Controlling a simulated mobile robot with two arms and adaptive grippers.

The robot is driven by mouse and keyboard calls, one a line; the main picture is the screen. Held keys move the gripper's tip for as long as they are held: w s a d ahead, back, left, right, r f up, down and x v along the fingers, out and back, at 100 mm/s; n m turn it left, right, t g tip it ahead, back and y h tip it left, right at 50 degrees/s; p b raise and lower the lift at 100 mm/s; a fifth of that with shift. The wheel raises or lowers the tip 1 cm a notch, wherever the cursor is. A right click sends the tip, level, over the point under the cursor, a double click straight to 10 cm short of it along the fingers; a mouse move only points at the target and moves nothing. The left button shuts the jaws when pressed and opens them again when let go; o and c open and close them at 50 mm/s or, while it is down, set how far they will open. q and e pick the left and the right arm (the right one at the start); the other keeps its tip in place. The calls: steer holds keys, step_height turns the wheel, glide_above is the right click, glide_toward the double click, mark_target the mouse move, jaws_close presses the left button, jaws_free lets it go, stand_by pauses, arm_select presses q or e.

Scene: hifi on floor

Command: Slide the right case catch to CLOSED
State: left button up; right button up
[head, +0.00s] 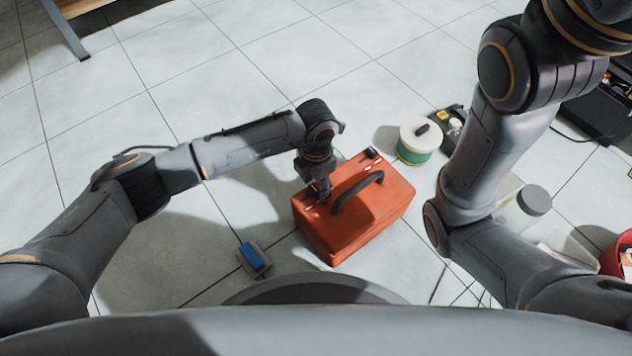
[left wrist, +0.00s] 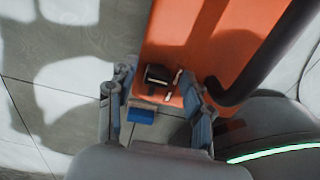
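The orange case (head: 375,220) lies on the tiled floor, with a dark arched handle (head: 357,192) on its top. One catch (head: 372,153) with white and red parts shows near the case's far right end. My left gripper (head: 322,196) is over the opposite, left end of the top and partly hides the fittings there. In the left wrist view, a dark catch (left wrist: 157,75) with a pale strip beside it lies between my open fingers (left wrist: 157,88). Whether they touch it I cannot tell. The catch's setting is too small to read. My right gripper is out of view.
A red container (head: 617,255) is at the right edge.

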mark_target(316, 187)
arm_select(q)
step_height(316, 187, up, 12)
stand_by(0.6)
steer(key=shift+s, duration=0.1)
